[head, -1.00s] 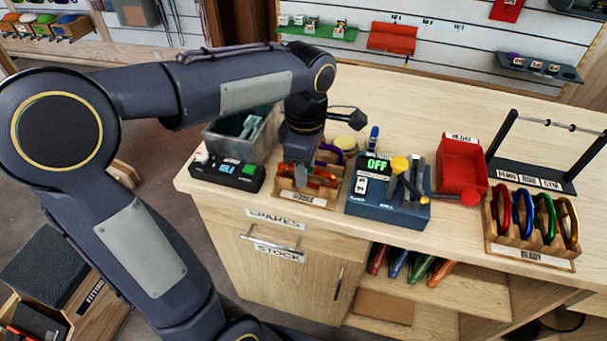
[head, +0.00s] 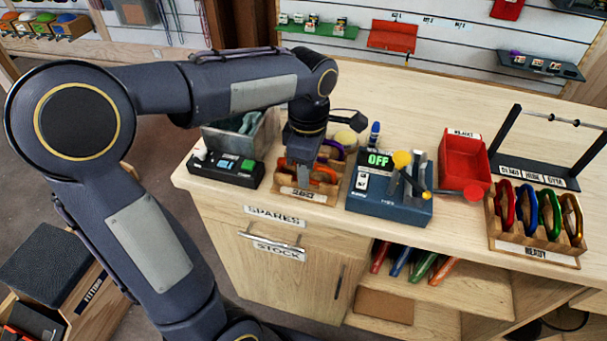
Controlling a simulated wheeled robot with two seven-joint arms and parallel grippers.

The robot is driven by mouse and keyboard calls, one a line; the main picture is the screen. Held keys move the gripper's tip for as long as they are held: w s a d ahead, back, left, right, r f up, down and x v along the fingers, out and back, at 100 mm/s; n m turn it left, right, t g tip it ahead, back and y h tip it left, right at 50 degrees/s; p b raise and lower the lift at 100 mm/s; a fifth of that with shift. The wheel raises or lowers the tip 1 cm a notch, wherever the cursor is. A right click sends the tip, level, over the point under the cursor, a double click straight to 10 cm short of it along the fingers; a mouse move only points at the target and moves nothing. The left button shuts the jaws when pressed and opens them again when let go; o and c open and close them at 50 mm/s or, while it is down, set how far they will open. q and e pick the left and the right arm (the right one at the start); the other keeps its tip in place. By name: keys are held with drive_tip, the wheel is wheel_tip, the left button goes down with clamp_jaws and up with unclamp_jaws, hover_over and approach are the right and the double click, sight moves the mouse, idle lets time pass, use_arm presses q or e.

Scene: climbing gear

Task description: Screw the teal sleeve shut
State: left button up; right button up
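My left gripper (head: 300,178) points down at the small wooden rack (head: 304,195) on the counter, in front of its carabiners. Its fingertips are small and partly merged with the rack, so I cannot tell whether it is open or shut. An orange carabiner (head: 323,174) stands in the rack just right of the fingers. A purple carabiner (head: 333,148) stands behind it, partly hidden by my wrist. I cannot make out a teal sleeve on either one. My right gripper is not in view.
A black box with a lit display and buttons (head: 224,171) stands left of the rack. A blue device showing OFF (head: 389,208), with a yellow knob, stands right. Farther right are a red bin (head: 463,160) and a rack of several carabiners (head: 534,243).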

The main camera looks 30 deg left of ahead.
use_arm(q)
drive_tip(key=shift+s+d, duration=0.15)
drive_tip(key=shift+s, duration=0.55)
idle(0.4)
drive_tip(key=shift+r, duration=0.25)
drive_tip(key=shift+r+p, duration=1.2)
drive_tip(key=shift+w, duration=0.4)
drive_tip(key=shift+w+p, duration=0.3)
drive_tip(key=shift+w, duration=0.05)
